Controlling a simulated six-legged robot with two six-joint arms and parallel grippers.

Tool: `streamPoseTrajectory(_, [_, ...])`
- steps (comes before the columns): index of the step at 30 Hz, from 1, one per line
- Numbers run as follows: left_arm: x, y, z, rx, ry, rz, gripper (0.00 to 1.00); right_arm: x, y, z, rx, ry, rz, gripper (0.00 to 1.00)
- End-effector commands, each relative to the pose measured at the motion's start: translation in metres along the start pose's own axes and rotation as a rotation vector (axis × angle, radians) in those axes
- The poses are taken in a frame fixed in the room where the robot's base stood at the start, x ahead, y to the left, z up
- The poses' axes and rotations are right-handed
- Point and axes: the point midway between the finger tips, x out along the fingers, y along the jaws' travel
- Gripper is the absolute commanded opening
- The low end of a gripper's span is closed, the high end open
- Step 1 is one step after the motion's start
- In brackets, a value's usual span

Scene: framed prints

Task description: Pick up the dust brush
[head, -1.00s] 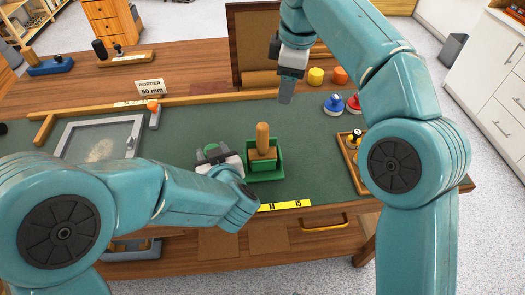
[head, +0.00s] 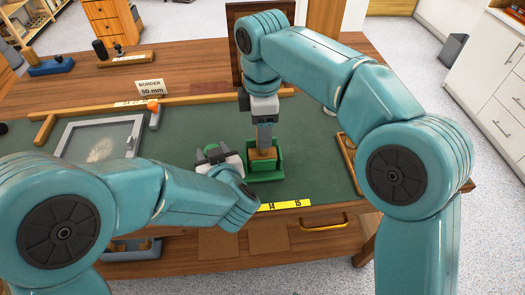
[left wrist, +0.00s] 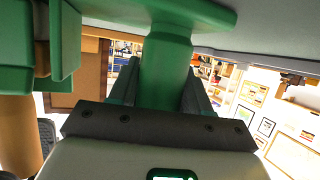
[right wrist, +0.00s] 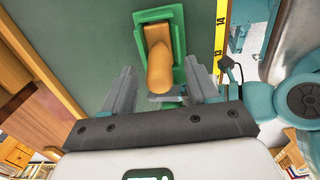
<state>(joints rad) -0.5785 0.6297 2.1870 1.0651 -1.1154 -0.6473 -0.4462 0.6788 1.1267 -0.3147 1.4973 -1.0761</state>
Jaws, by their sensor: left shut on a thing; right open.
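The dust brush, with an upright wooden handle (right wrist: 160,65), stands in a green holder (head: 281,172) on the green mat. In the head view its wooden body (head: 262,154) shows below my right gripper (head: 265,143), which hides most of the handle. In the right wrist view, the open right gripper (right wrist: 161,82) has its fingers apart on either side of the handle, with visible gaps. My left gripper (head: 212,160) is shut on a green post (left wrist: 166,70) beside the holder; its green top (head: 211,150) shows in the head view. I cannot tell whether post and holder are joined.
A grey-framed screen (head: 75,127) lies on the mat at left, beside an orange-tipped tool (head: 154,108). A wooden rail (head: 120,108) crosses behind, with a "BORDER 50 mm" sign (head: 150,87). A yellow numbered strip (head: 285,205) marks the front edge. A wooden tray (head: 349,155) sits at right.

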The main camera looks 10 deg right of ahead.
Motion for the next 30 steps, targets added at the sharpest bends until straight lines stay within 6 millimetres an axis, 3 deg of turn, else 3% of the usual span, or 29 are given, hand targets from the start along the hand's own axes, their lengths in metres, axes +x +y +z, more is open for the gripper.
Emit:
streamPoseTrajectory(6, [0.0,0.0,-0.001,-0.002,0.003,0.0,0.04,0.029,0.001,0.001,0.001,0.0,-0.001,0.59])
streamPoseTrajectory(13, [0.0,0.0,-0.001,-0.002,0.003,0.0,0.04,0.031,0.001,0.0,0.001,0.0,0.0,0.59])
streamPoseTrajectory(14, [0.0,0.0,-0.001,-0.002,0.003,0.0,0.04,0.031,0.001,0.0,0.001,0.0,0.0,0.56])
streamPoseTrajectory(19, [0.0,0.0,-0.001,-0.002,0.003,0.0,0.04,0.031,0.001,0.0,0.001,0.0,0.0,0.01])
streamPoseTrajectory(30, [0.0,0.0,-0.001,-0.002,0.002,0.0,0.04,0.023,0.002,0.0,0.001,0.001,0.003,0.0])
